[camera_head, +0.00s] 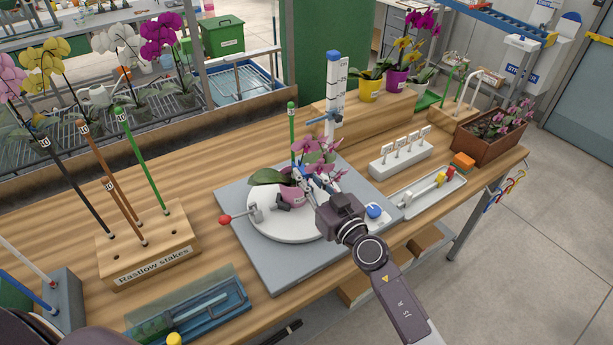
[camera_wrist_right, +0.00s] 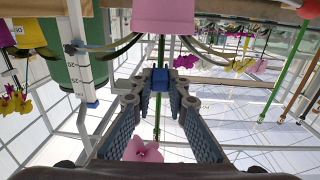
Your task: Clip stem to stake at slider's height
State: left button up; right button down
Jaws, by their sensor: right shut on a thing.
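A pink orchid pot (camera_head: 292,196) stands on the white turntable (camera_head: 262,224), with a green stake (camera_head: 292,122) upright behind the magenta blooms (camera_head: 318,152). The white height gauge (camera_head: 337,90) stands behind, its blue slider (camera_head: 325,118) part-way up; the slider also shows in the wrist view (camera_wrist_right: 91,104). My right gripper (camera_head: 308,180) reaches in among the blooms from the front right. In the wrist view its fingertips (camera_wrist_right: 159,80) are shut on a small blue clip (camera_wrist_right: 160,79), close to the green stake (camera_wrist_right: 161,48). Whether the clip touches stem or stake is unclear. My left gripper is out of view.
A red-knobbed lever (camera_head: 226,219) sticks out left of the turntable. A labelled stake block (camera_head: 150,255) stands at left. A white label rack (camera_head: 400,158) and a tool tray (camera_head: 428,190) lie to the right. Bare bench shows between block and turntable mat.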

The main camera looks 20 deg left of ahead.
jog(key=shift+w+a, duration=0.15)
jog(key=shift+b+x, duration=0.45)
jog(key=shift+x, duration=0.65)
jog(key=c, duration=1.8)
grip_release()
jog(key=v, duration=1.2)
